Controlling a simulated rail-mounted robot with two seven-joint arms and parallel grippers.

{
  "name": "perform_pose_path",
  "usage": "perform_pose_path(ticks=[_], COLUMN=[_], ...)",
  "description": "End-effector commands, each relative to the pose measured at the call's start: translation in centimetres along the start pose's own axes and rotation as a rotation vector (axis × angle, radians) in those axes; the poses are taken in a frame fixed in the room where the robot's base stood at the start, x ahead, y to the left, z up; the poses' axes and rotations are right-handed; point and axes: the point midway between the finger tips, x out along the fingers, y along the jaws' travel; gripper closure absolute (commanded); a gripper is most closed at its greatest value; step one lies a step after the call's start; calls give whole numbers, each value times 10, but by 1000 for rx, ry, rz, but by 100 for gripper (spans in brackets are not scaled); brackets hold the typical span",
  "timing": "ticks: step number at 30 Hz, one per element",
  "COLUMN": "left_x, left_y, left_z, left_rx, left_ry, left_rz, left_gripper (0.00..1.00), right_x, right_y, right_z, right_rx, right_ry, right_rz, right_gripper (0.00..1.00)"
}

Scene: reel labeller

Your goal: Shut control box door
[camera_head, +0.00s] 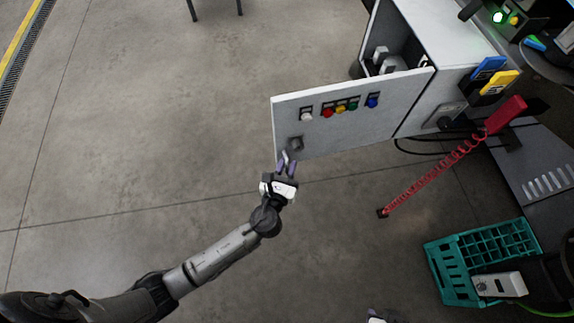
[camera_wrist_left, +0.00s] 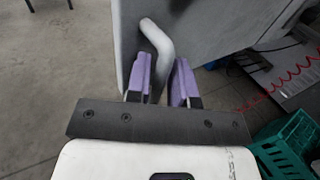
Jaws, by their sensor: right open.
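The control box door (camera_head: 372,108) stands wide open, swung out to the left of the grey control box (camera_head: 424,30). It carries a row of coloured buttons and a dark handle (camera_head: 296,143) near its free lower-left corner. My left gripper (camera_head: 287,158) is at this handle. In the left wrist view the bent grey handle (camera_wrist_left: 158,42) passes between the purple fingers of my left gripper (camera_wrist_left: 161,78). The fingers are apart, with a gap visible on the right of the handle. My right gripper (camera_head: 376,316) shows only a small part at the bottom edge.
A red coiled cord (camera_head: 432,183) hangs right of the door. A teal crate (camera_head: 450,268) stands at the lower right. Blue and yellow holders (camera_head: 499,82) sit on the box's side. The floor left of the door is clear.

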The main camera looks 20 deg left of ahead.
Motion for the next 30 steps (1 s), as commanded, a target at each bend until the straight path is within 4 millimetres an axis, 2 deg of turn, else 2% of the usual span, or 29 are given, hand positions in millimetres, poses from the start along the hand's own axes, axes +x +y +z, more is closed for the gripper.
perform_pose_path(ticks=[9,16,30], left_x=[1,1,4], left_y=[0,0,4], left_z=[0,0,0], left_rx=[0,0,2], left_ry=[0,-1,-1], left_rz=[0,0,-8], left_gripper=[79,100,100], right_x=[0,0,0], right_y=[2,2,-1], right_z=[1,1,0], right_rx=[-8,-7,2], right_ry=[-2,-2,0], right_rz=[6,5,-2], right_gripper=[57,57,57])
